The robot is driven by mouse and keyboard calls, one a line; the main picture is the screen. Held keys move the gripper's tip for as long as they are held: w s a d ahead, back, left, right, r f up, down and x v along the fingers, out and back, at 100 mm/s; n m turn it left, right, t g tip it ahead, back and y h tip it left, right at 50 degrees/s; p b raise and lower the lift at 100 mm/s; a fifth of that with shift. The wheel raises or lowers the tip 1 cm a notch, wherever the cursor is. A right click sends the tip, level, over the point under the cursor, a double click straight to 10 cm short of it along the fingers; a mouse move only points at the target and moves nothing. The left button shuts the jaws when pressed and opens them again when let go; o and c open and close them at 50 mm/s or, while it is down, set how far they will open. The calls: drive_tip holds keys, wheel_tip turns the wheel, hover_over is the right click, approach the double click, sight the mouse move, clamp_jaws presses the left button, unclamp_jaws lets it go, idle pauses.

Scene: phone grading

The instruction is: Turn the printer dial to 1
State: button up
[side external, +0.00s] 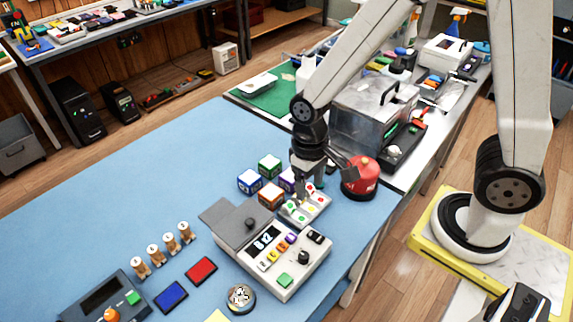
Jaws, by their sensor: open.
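A white console (262,279) stands on the blue table, with a small display, a row of coloured buttons, a green button and a black dial (303,257) on its right part. I cannot read the dial's setting at this size. I cannot tell for sure that this console is the printer. A dark device (88,300) at the lower left has a screen, a green button and an orange knob (111,314). My gripper (312,184) is open and points down, behind the console and over or just beside a small white panel (318,208) with coloured buttons. Its fingertips are partly hard to make out.
Several coloured cubes (269,166) stand left of my gripper, and a red round object (360,177) stands close to its right. A grey plate (226,212) with a black knob, wooden figures (169,243), red and blue pads (201,270) lie nearer. The table's left is clear.

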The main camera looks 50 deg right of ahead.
sight(304, 255)
drive_tip(key=s+a+f+g, duration=0.2)
drive_tip(key=a+f+g, duration=0.1)
drive_tip(key=a, duration=0.4)
drive_tip(key=shift+a+f+g+h, duration=0.3)
drive_tip(key=shift+a+f, duration=0.1)
drive_tip(key=shift+f, duration=0.3)
drive_tip(key=shift+f, duration=0.15)
drive_tip(key=shift+x, duration=3.8)
clamp_jaws()
